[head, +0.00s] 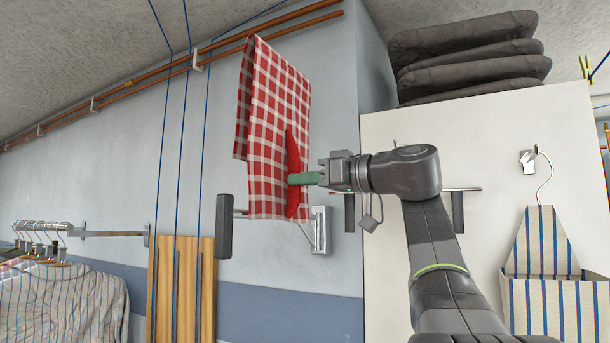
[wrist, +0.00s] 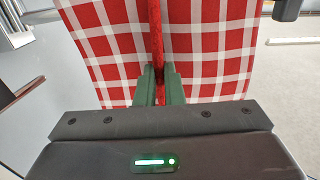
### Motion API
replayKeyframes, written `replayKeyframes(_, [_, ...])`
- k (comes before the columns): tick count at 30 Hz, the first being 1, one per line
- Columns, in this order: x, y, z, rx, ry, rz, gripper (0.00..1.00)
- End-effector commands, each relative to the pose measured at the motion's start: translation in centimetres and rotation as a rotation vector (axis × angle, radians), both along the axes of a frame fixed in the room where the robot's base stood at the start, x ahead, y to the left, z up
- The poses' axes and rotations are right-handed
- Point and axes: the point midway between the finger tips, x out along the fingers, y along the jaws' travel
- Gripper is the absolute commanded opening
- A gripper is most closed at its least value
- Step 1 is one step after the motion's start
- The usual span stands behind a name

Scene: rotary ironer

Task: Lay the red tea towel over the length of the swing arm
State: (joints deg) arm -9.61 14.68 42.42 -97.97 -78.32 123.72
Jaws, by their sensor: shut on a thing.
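The red and white checked tea towel (head: 275,130) is in the middle of the head view, its top edge folded over and its lower edge near the swing arm. My gripper (head: 306,179) is shut on a pinched red ridge of the towel, its green fingers pointing left. In the wrist view the towel (wrist: 110,45) spreads to both sides of the fingers (wrist: 160,85). The swing arm, with a dark end piece (head: 224,226) and a metal wall bracket (head: 320,230), runs behind the towel's lower edge. I cannot tell whether the towel touches it.
Copper pipes (head: 130,88) run along the wall above. Another dark-ended rail (head: 457,213) stands behind my arm on the white panel. A striped apron (head: 545,270) hangs at right, grey cushions (head: 465,60) are stacked above, and shirts (head: 65,300) hang at lower left.

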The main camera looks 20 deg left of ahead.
Motion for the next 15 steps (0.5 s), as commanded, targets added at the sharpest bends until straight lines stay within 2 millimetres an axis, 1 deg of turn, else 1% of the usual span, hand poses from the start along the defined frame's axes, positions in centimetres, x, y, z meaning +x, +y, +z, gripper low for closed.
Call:
replayKeyframes(1, [0.0, 0.0, -0.8, 0.000, 0.001, 0.000, 0.00])
replayKeyframes(15, [0.0, 0.0, -5.0, -0.001, 0.001, 0.000, 0.00])
